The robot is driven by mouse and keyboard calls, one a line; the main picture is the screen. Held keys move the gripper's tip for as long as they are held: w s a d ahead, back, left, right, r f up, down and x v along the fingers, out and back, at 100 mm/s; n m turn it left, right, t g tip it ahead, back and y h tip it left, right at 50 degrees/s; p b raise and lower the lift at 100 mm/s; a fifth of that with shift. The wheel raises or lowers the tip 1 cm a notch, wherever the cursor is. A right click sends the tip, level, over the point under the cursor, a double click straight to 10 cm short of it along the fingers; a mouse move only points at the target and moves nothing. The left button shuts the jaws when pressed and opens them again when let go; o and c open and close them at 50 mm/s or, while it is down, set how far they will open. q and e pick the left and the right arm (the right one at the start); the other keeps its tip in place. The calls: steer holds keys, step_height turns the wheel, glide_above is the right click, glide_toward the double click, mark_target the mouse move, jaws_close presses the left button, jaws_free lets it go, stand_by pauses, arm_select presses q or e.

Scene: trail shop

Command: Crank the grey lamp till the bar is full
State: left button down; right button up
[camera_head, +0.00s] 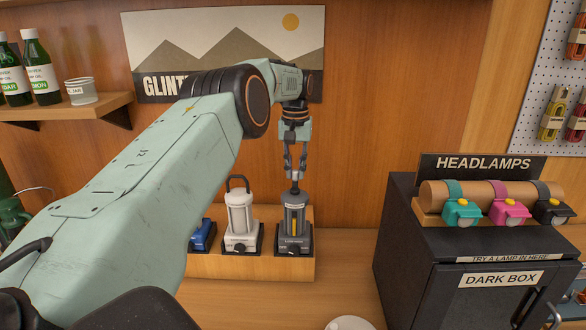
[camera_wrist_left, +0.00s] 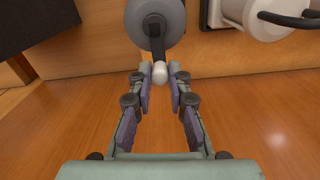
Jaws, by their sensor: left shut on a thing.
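The grey lamp (camera_head: 286,224) stands on the wooden display step, at its right end. A yellow upright strip shows on its front; how full it is I cannot tell. My left gripper (camera_head: 295,178) reaches down to the top of the lamp and is shut on the crank knob. In the left wrist view, the pale round crank knob (camera_wrist_left: 159,73) sits between the fingertips of the left gripper (camera_wrist_left: 159,82), at the end of a dark crank arm. The lamp's round grey top (camera_wrist_left: 172,18) shows just beyond. My right gripper is in neither view.
A white lamp (camera_head: 241,215) stands close on the left, with a blue lamp (camera_head: 201,235) beside it. The black dark box (camera_head: 405,245) with headlamps (camera_head: 461,212) on top stands at the right. A white round object (camera_head: 348,323) lies at the front edge of view.

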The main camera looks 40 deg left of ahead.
arm_select(q)
steer(key=shift+s+a, duration=0.1)
steer(key=shift+w+d+r, duration=0.1)
steer(key=shift+w+d, duration=0.2)
steer(key=shift+d, duration=0.3)
steer(key=shift+w+d, duration=0.25)
steer(key=shift+d, duration=0.3)
steer(key=shift+s+d+b, duration=0.1)
steer(key=shift+d+b, duration=0.45)
steer(key=shift+d, duration=0.65)
steer(key=shift+a, duration=0.15)
